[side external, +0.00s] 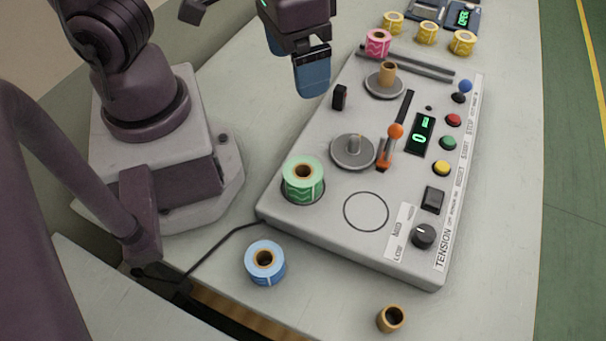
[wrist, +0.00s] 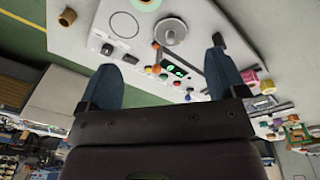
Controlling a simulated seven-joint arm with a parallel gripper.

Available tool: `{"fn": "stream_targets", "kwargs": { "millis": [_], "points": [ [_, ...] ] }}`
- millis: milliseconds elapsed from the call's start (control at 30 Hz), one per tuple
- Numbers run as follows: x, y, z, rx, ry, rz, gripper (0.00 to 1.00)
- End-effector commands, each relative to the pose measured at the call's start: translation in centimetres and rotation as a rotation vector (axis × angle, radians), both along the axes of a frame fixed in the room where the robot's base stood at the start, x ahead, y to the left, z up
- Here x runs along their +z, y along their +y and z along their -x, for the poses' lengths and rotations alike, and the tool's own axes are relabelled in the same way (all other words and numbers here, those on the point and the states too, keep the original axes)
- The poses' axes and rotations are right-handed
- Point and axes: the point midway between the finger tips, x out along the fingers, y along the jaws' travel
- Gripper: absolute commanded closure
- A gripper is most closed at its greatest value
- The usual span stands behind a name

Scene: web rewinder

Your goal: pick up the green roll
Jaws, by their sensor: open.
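The green roll (side external: 303,180) stands upright on the front left corner of the grey rewinder panel (side external: 315,135) in the side view. It has a brown core with a hole. In the wrist view, part of the green roll (wrist: 146,4) shows at the top edge, cut off by the frame. My gripper (side external: 313,88) hangs above the back left side of the panel in the side view, well apart from the roll. In the wrist view my gripper (wrist: 162,68) shows two blue fingers spread wide with nothing between them.
A blue roll (side external: 264,263) and an empty core (side external: 391,318) stand on the table in front of the panel. The bare spindle disc (side external: 341,153) and orange-knobbed lever (side external: 395,132) rise beside the green roll. A pink roll (side external: 378,43) and several yellow rolls (side external: 427,32) stand at the back.

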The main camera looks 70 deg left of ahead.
Motion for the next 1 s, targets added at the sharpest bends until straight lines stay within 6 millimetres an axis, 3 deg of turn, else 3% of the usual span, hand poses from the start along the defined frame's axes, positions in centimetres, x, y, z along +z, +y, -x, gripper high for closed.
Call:
{"fn": "stream_targets", "kwargs": {
  "millis": [33,200,400,500,667,1000],
  "points": [
    [-1.7,-1.1,0.4,0.084,0.055,-0.021,0.1],
    [-5.4,-2.9,0.9,0.503,0.122,-0.073,0.1],
    [-6.5,-3.3,0.2,0.974,0.108,-0.047,0.1],
    [-6.5,-3.4,-0.1,1.11,0.102,-0.023,0.1],
    [-7.0,-3.5,-0.1,1.195,0.102,-0.017,0.1],
    [-12.5,-3.4,-0.1,1.196,0.102,-0.021,0.1]
  ]
}}
